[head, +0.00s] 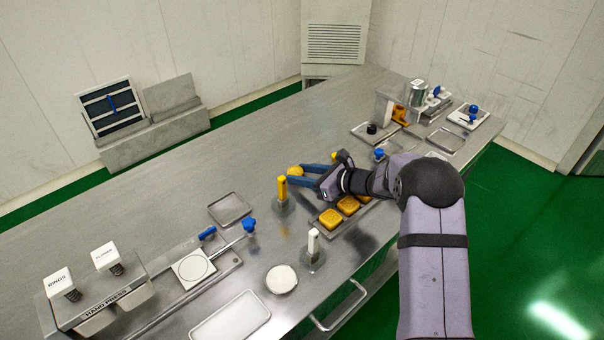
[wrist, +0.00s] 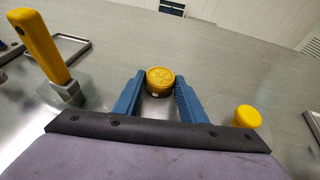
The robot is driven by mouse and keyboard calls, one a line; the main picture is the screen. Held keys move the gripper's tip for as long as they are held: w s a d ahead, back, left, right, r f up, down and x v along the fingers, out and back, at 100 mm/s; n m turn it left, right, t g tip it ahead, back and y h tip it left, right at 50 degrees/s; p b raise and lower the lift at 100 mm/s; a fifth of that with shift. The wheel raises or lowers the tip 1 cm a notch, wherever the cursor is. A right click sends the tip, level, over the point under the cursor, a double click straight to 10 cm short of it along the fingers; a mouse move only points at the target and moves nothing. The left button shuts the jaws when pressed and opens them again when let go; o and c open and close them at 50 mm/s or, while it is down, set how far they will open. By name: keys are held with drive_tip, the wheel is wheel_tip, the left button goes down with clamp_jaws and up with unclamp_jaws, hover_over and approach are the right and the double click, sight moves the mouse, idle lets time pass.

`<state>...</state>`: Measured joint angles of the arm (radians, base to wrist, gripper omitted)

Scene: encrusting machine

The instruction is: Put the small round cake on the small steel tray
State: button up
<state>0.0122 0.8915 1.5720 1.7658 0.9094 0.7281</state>
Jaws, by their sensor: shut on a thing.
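The small round cake (head: 295,171) is golden yellow and sits between the tips of my gripper's blue fingers. My gripper (head: 297,174) is shut on it, over the middle of the steel table. In the wrist view the cake (wrist: 160,77) shows its patterned round top between the two fingertips (wrist: 159,85). I cannot tell whether it clears the table. The small steel tray (head: 230,209) is empty and lies to the left and nearer the front in the head view. It also shows at the upper left of the wrist view (wrist: 71,49).
A yellow-handled stamp (head: 282,190) stands between my gripper and the small tray. A tray of square cakes (head: 330,219) lies below my gripper. A white-handled stamp (head: 313,246), blue-knobbed tool (head: 249,227) and hand press (head: 95,290) stand nearer. The table's far left side is clear.

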drive_tip(key=shift+f, duration=0.1)
drive_tip(key=o, duration=0.8)
drive_tip(key=shift+c, duration=0.2)
drive_tip(key=shift+d+r, duration=0.15)
drive_tip(key=shift+r, duration=0.05)
drive_tip(key=b+v, duration=0.1)
drive_tip(key=v, duration=1)
drive_tip(key=shift+s+d+r, duration=0.1)
drive_tip(key=shift+s+d, duration=0.1)
drive_tip(key=shift+d, duration=0.05)
drive_tip(key=o, duration=0.4)
